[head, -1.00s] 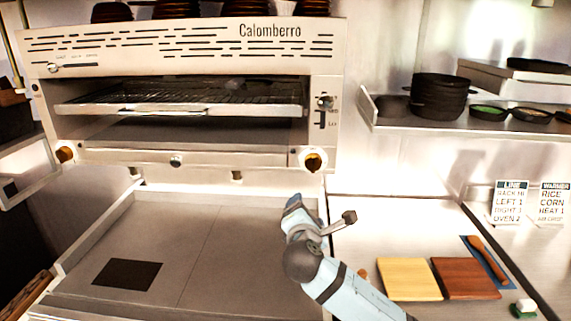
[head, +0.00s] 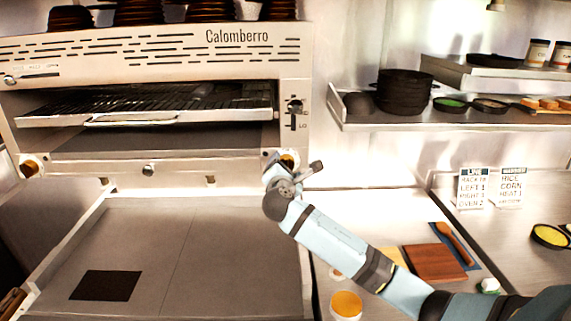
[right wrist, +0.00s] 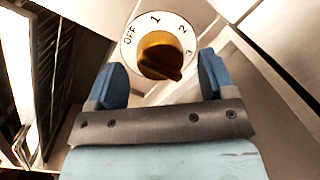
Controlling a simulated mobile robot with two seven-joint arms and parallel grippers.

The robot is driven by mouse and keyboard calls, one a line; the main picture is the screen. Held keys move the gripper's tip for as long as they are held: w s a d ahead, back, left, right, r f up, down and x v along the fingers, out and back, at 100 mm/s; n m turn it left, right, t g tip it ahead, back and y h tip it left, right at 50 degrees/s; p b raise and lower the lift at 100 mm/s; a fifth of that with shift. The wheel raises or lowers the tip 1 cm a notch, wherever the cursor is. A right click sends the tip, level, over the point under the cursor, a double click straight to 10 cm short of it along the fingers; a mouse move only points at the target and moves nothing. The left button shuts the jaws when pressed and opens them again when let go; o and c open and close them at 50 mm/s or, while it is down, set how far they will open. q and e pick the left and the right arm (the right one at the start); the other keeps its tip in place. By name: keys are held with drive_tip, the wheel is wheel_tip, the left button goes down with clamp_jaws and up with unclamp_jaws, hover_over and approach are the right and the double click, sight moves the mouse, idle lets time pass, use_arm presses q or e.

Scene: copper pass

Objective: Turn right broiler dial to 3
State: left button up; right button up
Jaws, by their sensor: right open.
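The right broiler dial (head: 288,160) is a brass-coloured knob at the lower right corner of the Calomberro broiler. In the right wrist view the dial (right wrist: 160,55) sits on a white plate marked OFF, 1, 2 and 3. I cannot tell for sure which mark it points at. My right gripper (head: 276,178) is right at the dial and partly covers it in the head view. In the right wrist view the blue fingers of the right gripper (right wrist: 161,75) stand open, one to each side of the knob, with gaps to it. My left gripper is out of view.
The left broiler dial (head: 29,167) is at the far left. Below the broiler lies a flat steel griddle top (head: 210,250). A brown board (head: 435,263) and an orange-topped cup (head: 346,305) are under or beside my right arm. A shelf (head: 450,120) holds pans.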

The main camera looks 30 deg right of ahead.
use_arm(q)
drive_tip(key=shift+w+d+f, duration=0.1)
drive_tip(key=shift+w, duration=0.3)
use_arm(e)
drive_tip(key=shift+w+d, duration=0.35)
drive_tip(key=shift+w, duration=0.1)
drive_tip(key=c, duration=0.9)
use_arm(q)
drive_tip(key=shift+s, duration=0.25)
